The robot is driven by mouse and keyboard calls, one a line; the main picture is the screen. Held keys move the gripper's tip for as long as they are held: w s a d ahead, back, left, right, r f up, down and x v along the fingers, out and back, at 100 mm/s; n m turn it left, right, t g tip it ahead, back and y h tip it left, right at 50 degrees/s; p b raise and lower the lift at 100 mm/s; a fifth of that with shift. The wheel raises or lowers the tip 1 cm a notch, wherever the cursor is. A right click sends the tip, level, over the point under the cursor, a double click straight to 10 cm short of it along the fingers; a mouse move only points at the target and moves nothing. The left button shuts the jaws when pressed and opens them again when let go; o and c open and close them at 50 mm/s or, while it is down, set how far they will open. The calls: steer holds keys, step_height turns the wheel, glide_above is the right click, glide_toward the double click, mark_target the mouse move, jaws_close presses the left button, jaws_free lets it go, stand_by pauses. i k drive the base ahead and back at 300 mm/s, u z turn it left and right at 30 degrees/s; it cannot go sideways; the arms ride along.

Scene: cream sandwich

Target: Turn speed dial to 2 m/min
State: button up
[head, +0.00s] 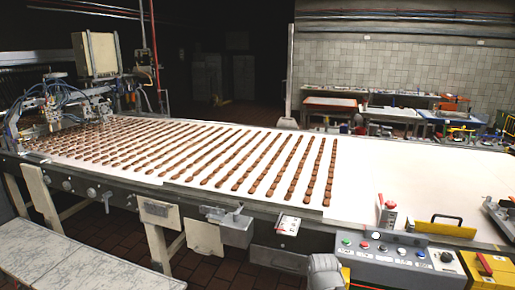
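The control box (392,274) stands at the front right, along the near edge of the conveyor. A dark round knob on a pale plate, which looks like the speed dial (446,257), sits at the right end of its sloped top. Its scale and pointer are too small to read. Coloured buttons (364,245) lie in a row to the left of the dial. A grey rounded part at the bottom, left of the box, looks like a link of my arm. I cannot make out my gripper, and nothing is seen touching the dial.
The white conveyor belt (375,168) carries many rows of brown biscuits; its right part is bare. A red-topped button post (389,213) and a yellow plate with a black handle (442,226) stand behind the box. A yellow piece with a red lever (485,266) is right beside it.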

mark_target(446, 256)
steer(key=z, duration=1.3)
steer(key=k, duration=0.6)
steer(key=z, duration=0.05)
steer(key=i, duration=0.65)
steer(key=z, duration=0.05)
